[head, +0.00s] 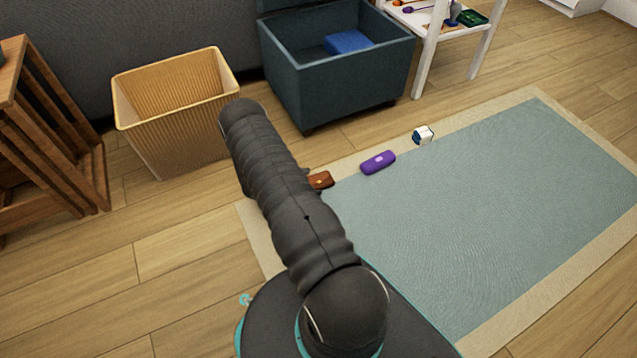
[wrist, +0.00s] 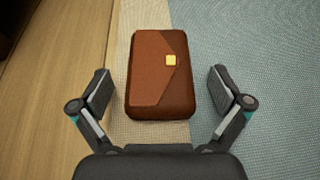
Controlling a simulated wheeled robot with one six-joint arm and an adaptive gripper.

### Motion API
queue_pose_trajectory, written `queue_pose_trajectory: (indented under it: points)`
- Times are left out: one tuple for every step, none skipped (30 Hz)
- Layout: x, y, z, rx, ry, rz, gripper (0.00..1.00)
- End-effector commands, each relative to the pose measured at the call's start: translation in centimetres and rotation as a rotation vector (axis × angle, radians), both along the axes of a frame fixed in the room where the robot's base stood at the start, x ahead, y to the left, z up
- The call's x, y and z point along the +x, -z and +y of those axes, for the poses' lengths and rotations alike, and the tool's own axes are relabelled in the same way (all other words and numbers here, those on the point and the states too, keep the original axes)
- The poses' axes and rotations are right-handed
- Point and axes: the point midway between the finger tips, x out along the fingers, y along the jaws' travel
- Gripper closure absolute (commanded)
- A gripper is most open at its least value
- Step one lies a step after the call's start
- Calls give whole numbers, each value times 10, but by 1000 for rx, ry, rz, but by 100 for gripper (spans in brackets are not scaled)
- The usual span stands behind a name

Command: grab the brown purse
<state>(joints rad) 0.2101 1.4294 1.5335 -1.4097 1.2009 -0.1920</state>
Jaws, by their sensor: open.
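The brown purse (head: 321,180) lies on the rug's beige border, partly hidden behind my arm in the head view. In the wrist view the purse (wrist: 160,75) lies flat, two-toned brown with a small gold clasp, its long side running away from me. My gripper (wrist: 161,92) is open, with one finger to the left of the purse's near half and the other to its right. Gaps show between both fingers and the purse. My gripper cannot be made out in the head view, hidden by my arm.
A purple case (head: 378,162) and a small white-and-blue box (head: 423,135) lie on the rug (head: 480,210) right of the purse. A ribbed tan basket (head: 175,120), an open dark storage box (head: 335,85), a wooden stand (head: 50,150) and a white shelf (head: 430,50) stand behind.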

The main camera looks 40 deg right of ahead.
Motion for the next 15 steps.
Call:
queue_pose_trajectory:
  points:
    - [-2,4,-8,0,2,0,0]
    - [-3,5,-11,0,4,-1,0]
    - [-4,6,-14,1,2,0,0]
    - [-4,7,-15,1,1,-1,0]
    - [-5,7,-16,1,0,-1,0]
    - [-5,7,-17,1,-1,-2,0]
    - [-5,7,-17,1,-1,-1,0]
    - [-4,7,-17,1,-2,-1,0]
    - [-4,7,-17,1,-1,-1,0]
    - [-4,7,-17,1,-1,-2,0]
    - [-4,7,-17,1,-1,-2,0]
    - [-4,7,-17,0,-1,-1,10]
    - [-4,7,-17,0,-1,-1,18]
    - [-4,7,-17,0,-1,-1,25]
    - [-4,7,-17,0,-1,-1,35]
